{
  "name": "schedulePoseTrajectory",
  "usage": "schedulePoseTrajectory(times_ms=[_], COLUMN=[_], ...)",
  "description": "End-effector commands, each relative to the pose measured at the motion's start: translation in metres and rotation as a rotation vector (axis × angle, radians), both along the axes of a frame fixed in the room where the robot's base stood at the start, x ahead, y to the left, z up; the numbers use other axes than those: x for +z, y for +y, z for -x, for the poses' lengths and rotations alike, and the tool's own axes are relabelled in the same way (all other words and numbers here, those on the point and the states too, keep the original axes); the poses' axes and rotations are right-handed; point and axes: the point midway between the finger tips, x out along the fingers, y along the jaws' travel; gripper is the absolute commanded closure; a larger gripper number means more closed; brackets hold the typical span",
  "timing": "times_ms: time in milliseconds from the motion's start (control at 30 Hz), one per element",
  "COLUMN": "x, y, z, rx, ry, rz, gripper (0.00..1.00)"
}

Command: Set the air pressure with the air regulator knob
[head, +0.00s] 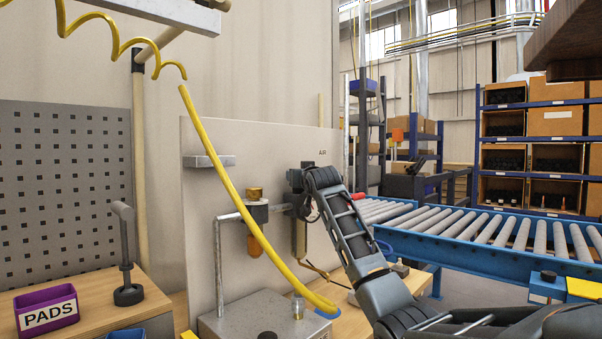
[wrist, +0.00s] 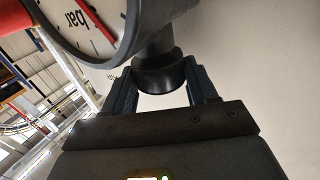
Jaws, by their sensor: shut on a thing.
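The air regulator knob (wrist: 160,76) is a dark, round, flared piece in the wrist view, just below a round pressure gauge (wrist: 98,50). The gauge has a white face marked "bar" and a red needle or mark, and its top is cut off. My gripper (wrist: 163,82) has one finger on each side of the knob and is shut on it. In the head view my gripper (head: 300,184) is at the panel marked "AIR" (head: 265,150), and my arm hides the knob and the gauge there.
A yellow coiled hose (head: 215,150) hangs in front of the panel. A brass-topped fitting (head: 255,194) on a grey pipe is left of my gripper. A metal box (head: 245,315) stands below. A purple PADS bin (head: 46,309) is on the left bench, and a roller conveyor (head: 490,230) is at right.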

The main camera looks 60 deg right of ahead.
Motion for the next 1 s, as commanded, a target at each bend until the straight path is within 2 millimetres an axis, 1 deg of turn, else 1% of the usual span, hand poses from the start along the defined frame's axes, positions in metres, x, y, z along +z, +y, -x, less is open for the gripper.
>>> schedulePoseTrajectory(times_ms=[200,433,967,1000], x=[-0.0012,-0.0011,-0.0008,-0.0008], y=[0.0024,0.0019,0.0014,0.0015], z=[-0.0027,-0.0026,-0.0023,-0.0023], rx=[-0.093,-0.152,-0.169,-0.169], ry=[-0.001,0.001,0.002,0.002], rz=[-0.002,-0.001,0.000,0.000], gripper=[0.73,0.73,0.73,0.39])
